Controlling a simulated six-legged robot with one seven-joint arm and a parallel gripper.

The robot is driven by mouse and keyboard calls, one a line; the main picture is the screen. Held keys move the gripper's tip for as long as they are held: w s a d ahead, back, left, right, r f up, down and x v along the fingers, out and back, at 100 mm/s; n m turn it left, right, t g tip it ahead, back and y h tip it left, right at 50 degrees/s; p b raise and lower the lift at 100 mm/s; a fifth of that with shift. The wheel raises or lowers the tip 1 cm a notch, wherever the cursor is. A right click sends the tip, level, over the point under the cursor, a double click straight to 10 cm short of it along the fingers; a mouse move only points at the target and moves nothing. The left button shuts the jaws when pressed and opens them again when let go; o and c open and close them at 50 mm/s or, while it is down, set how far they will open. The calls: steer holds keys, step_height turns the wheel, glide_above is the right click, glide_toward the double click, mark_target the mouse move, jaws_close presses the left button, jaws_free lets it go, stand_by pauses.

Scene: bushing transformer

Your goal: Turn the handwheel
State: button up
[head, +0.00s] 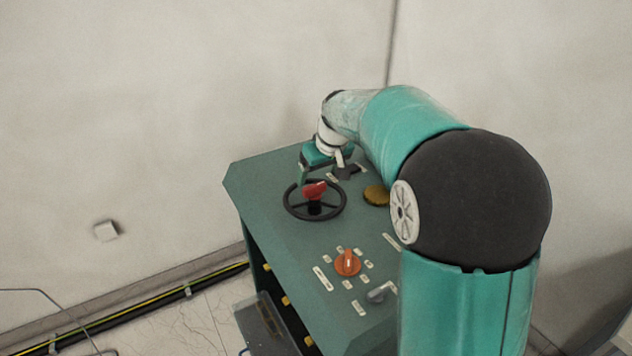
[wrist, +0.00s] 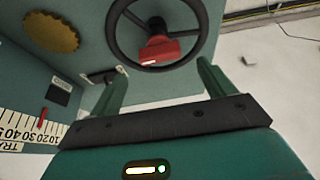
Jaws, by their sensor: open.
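The red piece (wrist: 160,51) faces my gripper. My gripper (head: 320,168) is at the far side of the wheel. In the wrist view my gripper (wrist: 160,72) is open, its two green fingers spread to either side of the wheel's near rim. Nothing is held. I cannot tell whether a finger touches the rim.
A brass-coloured round knob (head: 376,195) is right of the wheel. An orange rotary switch (head: 347,263) and a grey lever (head: 380,292) sit nearer on the panel (head: 275,180). A scale with a red pointer (wrist: 43,117) shows at left in the wrist view. Walls stand behind.

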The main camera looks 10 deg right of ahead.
mark_target(315, 185)
steer(key=x, duration=0.5)
steer(key=shift+f, duration=0.1)
steer(key=shift+s, duration=0.1)
steer(key=shift+c, duration=0.4)
steer(key=c, duration=1.3)
steer(key=shift+n, duration=0.3)
